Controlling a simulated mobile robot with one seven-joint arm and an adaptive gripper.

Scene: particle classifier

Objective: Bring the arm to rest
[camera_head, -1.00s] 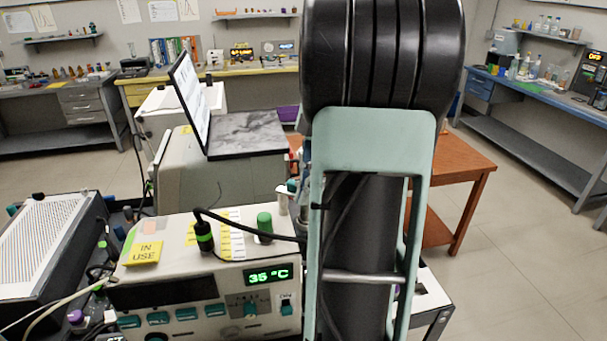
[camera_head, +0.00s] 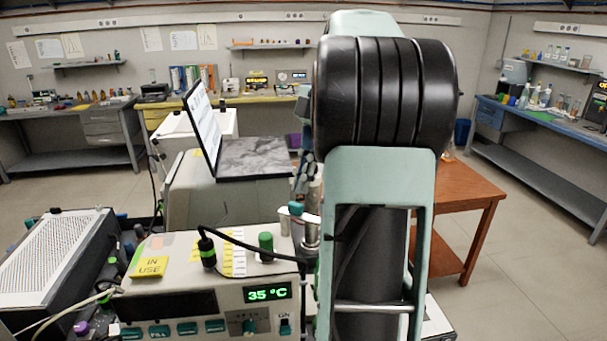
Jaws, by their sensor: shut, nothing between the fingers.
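My own arm fills the middle of the head view, with a pale green frame and a thick black ribbed joint. Its upper part hides much of what lies behind it. My gripper (camera_head: 304,178) shows only in part, as a small dark shape just left of the arm and right of the laptop-like screen unit. It points down, and it looks shut and empty. It hangs above and behind the white instrument (camera_head: 215,265) with the green "35 °C" display; I cannot tell its exact height or distance.
A screen on a grey marbled top (camera_head: 253,160) stands close to the left of my gripper. A vented box (camera_head: 55,260) is at the left front. A brown wooden table (camera_head: 470,185) stands to the right. Benches line the walls; the floor at right is clear.

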